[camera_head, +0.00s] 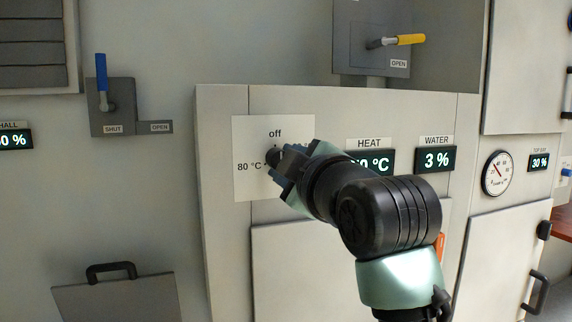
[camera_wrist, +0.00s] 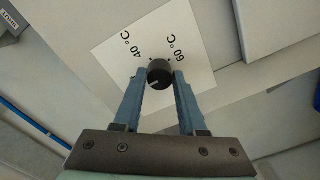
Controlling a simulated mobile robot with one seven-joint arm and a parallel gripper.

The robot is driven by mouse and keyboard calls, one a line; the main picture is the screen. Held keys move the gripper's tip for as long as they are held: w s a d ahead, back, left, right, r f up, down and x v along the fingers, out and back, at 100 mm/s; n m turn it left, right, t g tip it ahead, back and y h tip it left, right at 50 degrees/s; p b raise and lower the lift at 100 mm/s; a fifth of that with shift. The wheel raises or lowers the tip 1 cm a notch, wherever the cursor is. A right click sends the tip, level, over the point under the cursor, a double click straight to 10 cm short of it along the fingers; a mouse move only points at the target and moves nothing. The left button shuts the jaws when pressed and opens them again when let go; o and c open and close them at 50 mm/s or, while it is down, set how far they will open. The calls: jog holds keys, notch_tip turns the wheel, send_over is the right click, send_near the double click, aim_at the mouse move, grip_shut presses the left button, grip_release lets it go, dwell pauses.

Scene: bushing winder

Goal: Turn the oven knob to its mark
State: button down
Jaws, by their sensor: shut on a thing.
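The oven knob (camera_head: 272,155) is small, round and black on a white dial plate (camera_head: 245,130). In the head view the plate reads "off" above the knob and "80 °C" to its left; my gripper hides the right and lower parts. In the wrist view the knob (camera_wrist: 159,72) sits between the two blue fingertips, with a short pale line on its face. "40 °C" and "60 °C" and small dots show beyond it on the plate (camera_wrist: 185,45). My gripper (camera_wrist: 159,76) is shut on the knob; it also shows in the head view (camera_head: 281,164).
HEAT display (camera_head: 369,162), partly hidden by my arm, and WATER display (camera_head: 435,159) are right of the plate. A blue-handled lever (camera_head: 102,80) at SHUT is on the left wall; a yellow-handled lever (camera_head: 400,41) is above. A black-handled lid (camera_head: 115,297) is at lower left.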

jog(key=shift+c, duration=2.4)
grip_release()
jog(key=b+v, duration=0.2)
jog(key=v, duration=1.1)
jog(key=shift+b, duration=0.4)
jog(key=s+a+r+m+t+h+p, duration=0.2)
jog(key=s+r+m+t+h+p, duration=0.1)
jog(key=s+r+m+t, duration=0.2)
jog(key=s+a+r+m+t+h+p, duration=0.2)
jog(key=s+r+m+t, duration=0.3)
jog(key=r+m, duration=0.3)
jog(key=shift+s+a+r+m+h+p, duration=0.15)
jog(key=shift+s+a+m+h+p, duration=0.25)
jog(key=shift+m+p, duration=0.5)
